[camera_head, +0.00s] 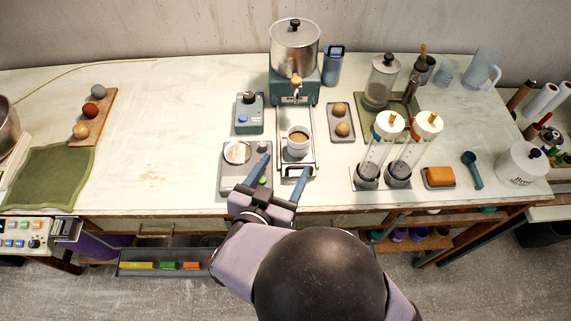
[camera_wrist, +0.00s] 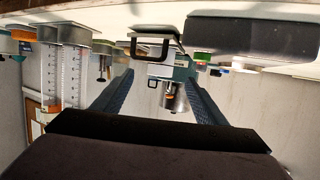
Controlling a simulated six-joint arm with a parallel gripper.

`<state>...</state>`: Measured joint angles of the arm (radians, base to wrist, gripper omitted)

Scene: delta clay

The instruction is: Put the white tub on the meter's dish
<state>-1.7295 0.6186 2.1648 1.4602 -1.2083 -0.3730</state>
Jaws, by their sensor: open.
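The white tub (camera_head: 298,141), with brown contents, stands upright on the slide-out tray below the metal hopper. The meter (camera_head: 232,180) is a flat grey box to its left. Its round pale dish (camera_head: 237,153) looks empty. In the wrist view, my gripper (camera_wrist: 160,78) frames the tray handle (camera_wrist: 153,48), and the meter's dark front (camera_wrist: 255,35) shows upper right. I cannot make out the tub there.
The hopper machine (camera_head: 296,50) stands behind the tub. A small teal device (camera_head: 249,115) is behind the meter. Right of the tray are a two-ball holder (camera_head: 341,123) and two clear cylinders (camera_head: 373,160).

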